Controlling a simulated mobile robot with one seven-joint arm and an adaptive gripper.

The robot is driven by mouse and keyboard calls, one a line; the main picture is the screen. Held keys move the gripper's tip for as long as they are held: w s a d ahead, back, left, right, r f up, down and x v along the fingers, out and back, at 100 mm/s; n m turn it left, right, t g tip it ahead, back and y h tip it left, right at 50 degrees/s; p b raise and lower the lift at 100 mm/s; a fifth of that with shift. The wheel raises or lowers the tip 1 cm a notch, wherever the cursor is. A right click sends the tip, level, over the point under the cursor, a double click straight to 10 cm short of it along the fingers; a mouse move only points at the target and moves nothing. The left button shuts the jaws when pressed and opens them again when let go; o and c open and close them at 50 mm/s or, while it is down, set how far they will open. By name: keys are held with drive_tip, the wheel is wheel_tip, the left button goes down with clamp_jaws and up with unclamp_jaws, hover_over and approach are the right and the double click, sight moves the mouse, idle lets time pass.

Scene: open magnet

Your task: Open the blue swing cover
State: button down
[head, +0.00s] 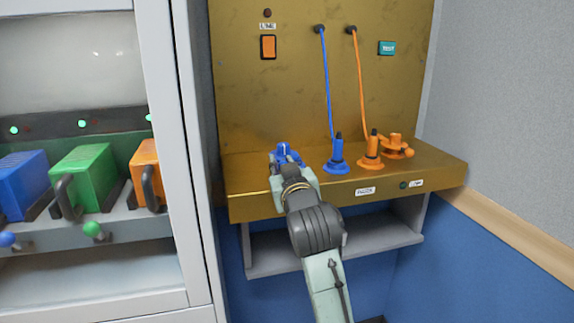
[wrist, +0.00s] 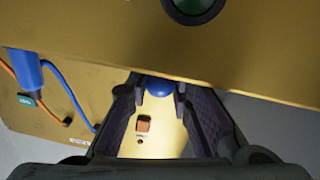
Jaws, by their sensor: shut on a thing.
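The blue swing cover (head: 288,152) is at the left of the brass-coloured bench top, largely hidden behind my gripper (head: 284,169). In the wrist view, its round blue knob (wrist: 160,85) sits between the fingertips of my gripper (wrist: 168,92), which is shut on it. The rest of the cover is out of sight there, and I cannot tell how far it is swung. A matching orange swing cover (head: 396,145) with a round knob stands at the right of the bench.
A blue plug (head: 337,160) and an orange plug (head: 372,154) stand right of my gripper, their cords rising to the back panel (head: 290,95). The panel carries an orange switch (head: 268,47) and a teal TEST plate (head: 387,48). A white-framed cabinet (head: 165,110) stands close on the left.

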drive_tip(key=c, duration=1.7)
unclamp_jaws()
drive_tip(key=v, duration=0.7)
drive_tip(key=shift+s, duration=0.25)
drive_tip(key=shift+d, duration=0.1)
drive_tip(key=shift+c, duration=0.3)
